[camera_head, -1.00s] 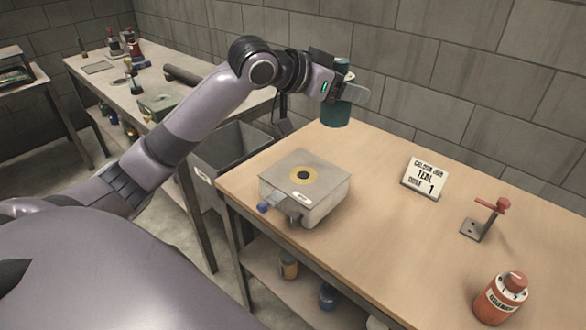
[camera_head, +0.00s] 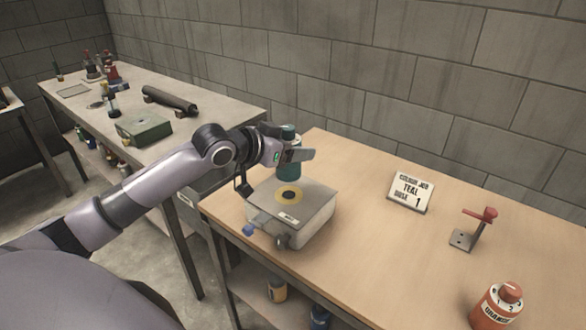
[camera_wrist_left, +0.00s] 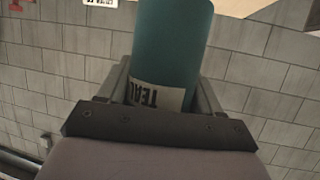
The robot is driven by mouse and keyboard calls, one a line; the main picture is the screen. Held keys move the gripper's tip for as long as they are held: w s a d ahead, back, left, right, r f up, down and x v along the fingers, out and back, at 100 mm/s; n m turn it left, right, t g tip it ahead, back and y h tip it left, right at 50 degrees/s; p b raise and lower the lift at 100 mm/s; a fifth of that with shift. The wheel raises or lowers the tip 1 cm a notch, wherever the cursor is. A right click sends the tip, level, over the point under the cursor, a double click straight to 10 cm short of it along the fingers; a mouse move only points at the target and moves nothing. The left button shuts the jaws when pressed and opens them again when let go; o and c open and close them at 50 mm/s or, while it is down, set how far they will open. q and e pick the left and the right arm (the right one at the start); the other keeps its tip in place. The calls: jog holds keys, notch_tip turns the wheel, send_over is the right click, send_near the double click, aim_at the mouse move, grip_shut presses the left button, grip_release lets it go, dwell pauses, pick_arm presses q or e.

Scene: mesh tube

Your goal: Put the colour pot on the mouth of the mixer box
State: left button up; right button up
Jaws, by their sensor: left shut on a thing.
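My left gripper (camera_head: 284,154) is shut on the teal colour pot (camera_head: 289,168). The pot hangs upright at the back edge of the mixer box, apart from the mouth in the picture; how high it is above the bench I cannot tell exactly. In the left wrist view the teal pot (camera_wrist_left: 172,45) sits between the fingers, with its white TEAL label showing. My right gripper is not in view.
A sign (camera_head: 410,191) reads colour job, teal, dose 1. A red-handled stand (camera_head: 473,230) and an orange bottle (camera_head: 499,306) are on the bench's right. The bench (camera_head: 390,255) is clear between them and the box. Another bench (camera_head: 185,127) stands behind left.

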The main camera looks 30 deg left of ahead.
aim_at(293, 168)
pick_arm(q)
jog(key=shift+f, duration=2.7)
jog(key=shift+f, duration=0.1)
jog(key=o, duration=1.1)
jog(key=shift+o, duration=0.2)
